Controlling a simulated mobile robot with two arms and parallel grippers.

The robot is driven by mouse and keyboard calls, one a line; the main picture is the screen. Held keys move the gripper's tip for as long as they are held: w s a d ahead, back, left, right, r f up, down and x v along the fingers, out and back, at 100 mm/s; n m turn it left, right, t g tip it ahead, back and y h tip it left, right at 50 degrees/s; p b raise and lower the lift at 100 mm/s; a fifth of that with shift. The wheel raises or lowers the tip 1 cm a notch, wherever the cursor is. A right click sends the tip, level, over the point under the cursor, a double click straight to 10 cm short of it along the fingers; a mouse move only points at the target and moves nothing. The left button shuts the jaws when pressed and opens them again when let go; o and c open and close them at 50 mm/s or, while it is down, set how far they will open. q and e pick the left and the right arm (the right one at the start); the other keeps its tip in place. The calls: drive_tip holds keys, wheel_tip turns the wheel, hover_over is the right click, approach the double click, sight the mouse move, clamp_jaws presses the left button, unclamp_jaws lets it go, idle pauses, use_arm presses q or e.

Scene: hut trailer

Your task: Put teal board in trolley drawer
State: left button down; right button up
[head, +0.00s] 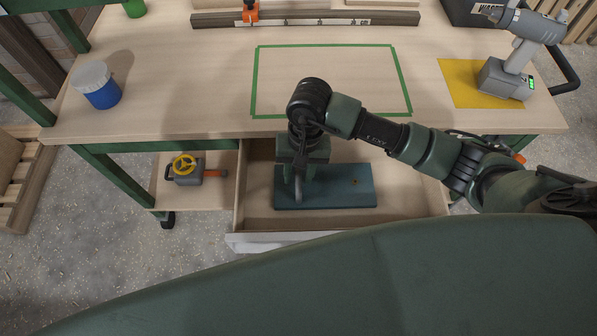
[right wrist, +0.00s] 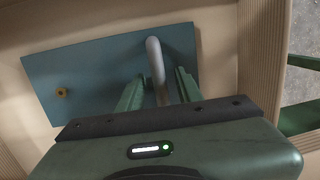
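The teal board (head: 340,188) lies flat in the open trolley drawer (head: 411,200), towards its left and middle. It has a grey bar handle near its left end and a small brass-coloured spot near its right end. In the right wrist view the board (right wrist: 95,75) shows beneath my gripper. My right gripper (head: 298,182) reaches down into the drawer over the board's left end. Its fingers (right wrist: 158,92) stand open on either side of the grey handle, with a visible gap on both sides. My left gripper is out of view.
A yellow-knobbed tool (head: 187,170) sits on the lower shelf left of the drawer.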

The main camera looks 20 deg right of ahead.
wheel_tip(320, 180, up, 12)
drive_tip(key=d+b, duration=0.1)
drive_tip(key=shift+w+d, duration=0.15)
drive_tip(key=shift+w, duration=0.25)
idle(0.4)
